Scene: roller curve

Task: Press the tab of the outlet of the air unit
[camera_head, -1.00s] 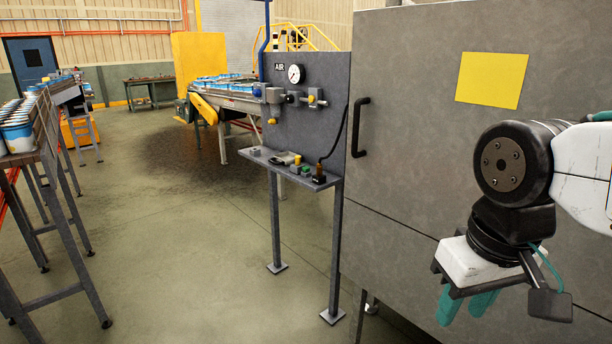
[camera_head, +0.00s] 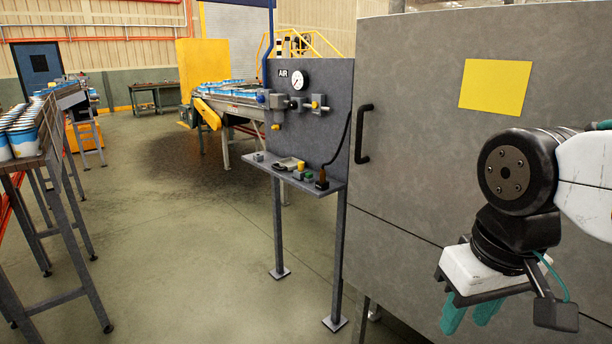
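The air unit is a grey upright panel (camera_head: 325,130) marked AIR, on two legs, left of the big grey cabinet. It carries a round white gauge (camera_head: 298,79) and a row of fittings (camera_head: 295,102) with blue, grey and yellow parts. A yellow part (camera_head: 276,126) hangs below the left fitting. The outlet's tab is too small to make out. My gripper (camera_head: 470,314) hangs at the lower right, in front of the cabinet and well apart from the panel. Its teal fingers point down, close together. I cannot tell whether they touch.
A shelf (camera_head: 325,188) with small items juts from the panel. The grey cabinet (camera_head: 430,150) with a black handle (camera_head: 362,134) fills the right. A can conveyor (camera_head: 45,150) stands left, another conveyor (camera_head: 235,103) behind. The floor (camera_head: 190,250) between is clear.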

